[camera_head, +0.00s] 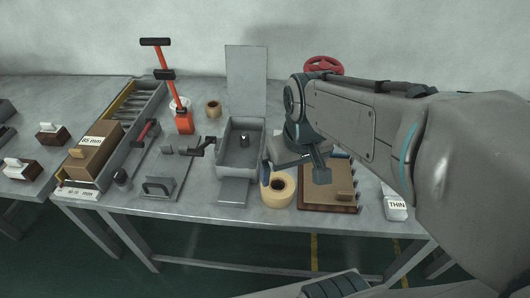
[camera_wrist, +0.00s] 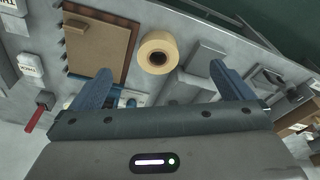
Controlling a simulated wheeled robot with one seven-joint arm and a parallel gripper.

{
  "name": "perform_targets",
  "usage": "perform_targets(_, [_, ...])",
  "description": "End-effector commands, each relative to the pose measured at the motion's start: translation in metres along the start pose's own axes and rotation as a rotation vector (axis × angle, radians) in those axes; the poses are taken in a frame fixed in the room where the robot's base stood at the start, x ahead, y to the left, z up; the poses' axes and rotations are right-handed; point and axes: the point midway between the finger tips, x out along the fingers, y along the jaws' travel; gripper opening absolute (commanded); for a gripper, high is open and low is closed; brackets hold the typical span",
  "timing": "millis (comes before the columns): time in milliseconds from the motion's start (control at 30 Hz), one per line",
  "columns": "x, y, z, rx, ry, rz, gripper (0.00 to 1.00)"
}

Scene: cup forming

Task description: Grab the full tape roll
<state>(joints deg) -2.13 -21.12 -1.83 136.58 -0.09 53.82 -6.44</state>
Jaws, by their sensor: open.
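The full tape roll (camera_head: 278,199) is a thick pale-yellow ring with a dark centre hole. It lies flat on the grey table near the front edge, left of a brown board. In the wrist view the tape roll (camera_wrist: 146,50) is just beyond the fingertips, roughly midway between them. My gripper (camera_head: 293,174) hangs over the table above and behind the roll, its left finger close to the roll in the head view. The fingers are apart with nothing between them, as the wrist view of my gripper (camera_wrist: 161,70) also shows.
The brown board (camera_head: 326,198) lies right of the roll, and the grey forming fixture (camera_head: 240,160) stands to its left. A smaller tape roll (camera_head: 213,108) sits farther back. A white "THIN" container (camera_head: 396,208) is at the right. The table's front edge is close to the roll.

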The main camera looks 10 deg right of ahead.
Motion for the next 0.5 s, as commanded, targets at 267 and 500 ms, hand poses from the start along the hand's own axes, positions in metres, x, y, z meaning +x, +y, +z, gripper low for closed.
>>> perform_targets(267, [0.052,0.005,-0.064,-0.239,-0.130,-0.031,1.00])
perform_targets(500, [0.075,0.008,-0.089,-0.343,-0.180,-0.043,1.00])
